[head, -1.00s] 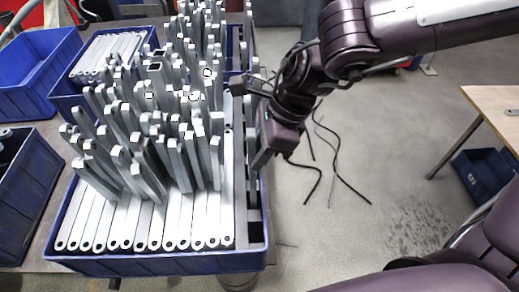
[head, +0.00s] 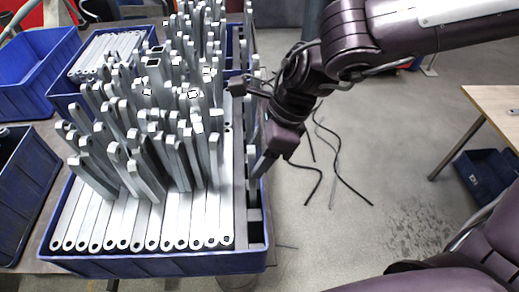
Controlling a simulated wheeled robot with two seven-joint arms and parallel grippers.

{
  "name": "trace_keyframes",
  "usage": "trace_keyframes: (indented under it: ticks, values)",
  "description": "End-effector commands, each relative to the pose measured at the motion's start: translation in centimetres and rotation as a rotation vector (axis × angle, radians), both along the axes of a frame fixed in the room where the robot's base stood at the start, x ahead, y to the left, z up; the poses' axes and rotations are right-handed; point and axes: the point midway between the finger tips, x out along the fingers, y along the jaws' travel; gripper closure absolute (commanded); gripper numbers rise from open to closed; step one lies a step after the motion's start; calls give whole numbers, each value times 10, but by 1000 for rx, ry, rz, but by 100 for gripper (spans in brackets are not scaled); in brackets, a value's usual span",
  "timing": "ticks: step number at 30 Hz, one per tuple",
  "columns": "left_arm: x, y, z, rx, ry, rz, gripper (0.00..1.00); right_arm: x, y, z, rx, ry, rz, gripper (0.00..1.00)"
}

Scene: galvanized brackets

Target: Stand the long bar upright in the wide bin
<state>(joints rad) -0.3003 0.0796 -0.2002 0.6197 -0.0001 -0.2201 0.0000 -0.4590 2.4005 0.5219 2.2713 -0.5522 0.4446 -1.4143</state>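The wide bin (head: 160,264) is blue and stands on a bench at the left. Many grey metal bars (head: 148,175) stand upright in it, in a dense cluster. More bars (head: 150,225) lie flat side by side along its front. My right gripper (head: 250,125) is at the bin's right edge. Its two fingers are spread apart, one farther back and one nearer the front. Narrow upright bars show between and behind them; I cannot tell whether the gripper touches any. I cannot tell which bar is the long one. My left gripper is not in view.
A smaller blue bin (head: 62,106) with flat bars stands behind at the left. An empty blue bin (head: 30,85) and a dark blue bin (head: 22,205) are farther left. Cables (head: 340,178) lie on the open floor at the right. A wooden table (head: 490,100) is at the far right.

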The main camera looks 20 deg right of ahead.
Motion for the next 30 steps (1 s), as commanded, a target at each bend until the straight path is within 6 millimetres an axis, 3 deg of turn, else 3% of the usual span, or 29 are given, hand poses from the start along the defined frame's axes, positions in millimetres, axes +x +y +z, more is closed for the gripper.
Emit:
trace_keyframes:
  ticks: [8, 22, 30]
  values:
    - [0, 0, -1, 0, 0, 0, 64, -1, -2, 2, -2, 1, -1, 46]
    - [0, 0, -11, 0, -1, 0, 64, -6, -24, 60, 0, -4, -2, 46]
    - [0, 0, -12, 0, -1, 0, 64, -8, -29, 72, 0, 0, -1, 46]
